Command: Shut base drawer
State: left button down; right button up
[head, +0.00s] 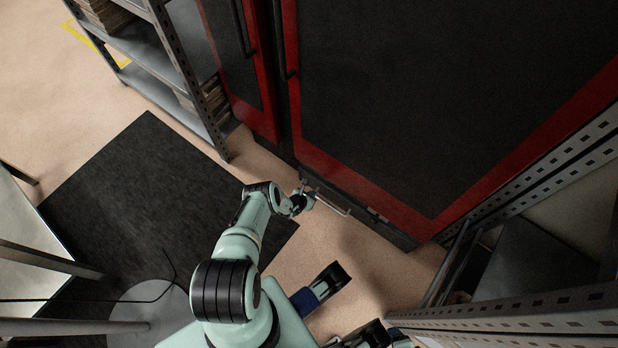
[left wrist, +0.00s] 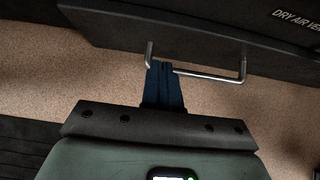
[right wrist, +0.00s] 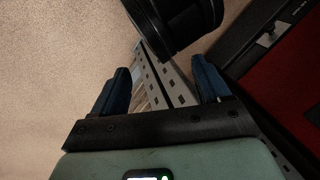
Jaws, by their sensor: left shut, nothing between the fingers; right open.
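The base drawer (head: 355,199) is a low dark front under the red-framed black cabinet, with a thin metal bar handle (head: 333,205). In the left wrist view the dark drawer front (left wrist: 190,40) runs across the top, and its handle (left wrist: 212,75) juts out toward me. My left gripper (head: 311,200) is at the handle. Its blue fingers (left wrist: 160,66) are shut together with nothing between them, by the handle's left end; I cannot tell whether they touch it. Any gap behind the drawer front is hard to judge. My right gripper (right wrist: 160,66) is open and empty, away from the drawer.
The large red-framed cabinet (head: 430,100) rises above the drawer. A grey shelf rack (head: 150,60) stands at upper left, and perforated metal uprights (head: 550,170) at right. A dark mat (head: 150,200) lies left of my arm. Bare floor (head: 375,265) lies in front of the drawer.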

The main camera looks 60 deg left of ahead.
aim_at(322, 185)
pick_arm(q)
jog(key=w, duration=0.1)
jog(key=w+b, duration=0.1)
jog(key=w+a+f, duration=0.1)
jog(key=shift+w+b, duration=0.25)
jog(key=shift+b, duration=0.1)
jog(key=shift+w+a+r, duration=0.15)
jog(key=shift+w+a, duration=0.05)
jog(key=shift+w, duration=0.4)
pick_arm(e)
jog(key=shift+t+h, duration=0.4)
jog(key=shift+t, duration=0.1)
jog(key=shift+w+d+f, duration=0.6)
jog(key=shift+w+f, duration=0.2)
jog(key=shift+w, duration=0.1)
jog(key=shift+w+d+f, duration=0.55)
jog(key=shift+w+f, duration=0.25)
jog(key=shift+w, duration=0.05)
pick_arm(q)
jog(key=shift+b, duration=0.3)
pick_arm(e)
jog(key=shift+s, duration=0.1)
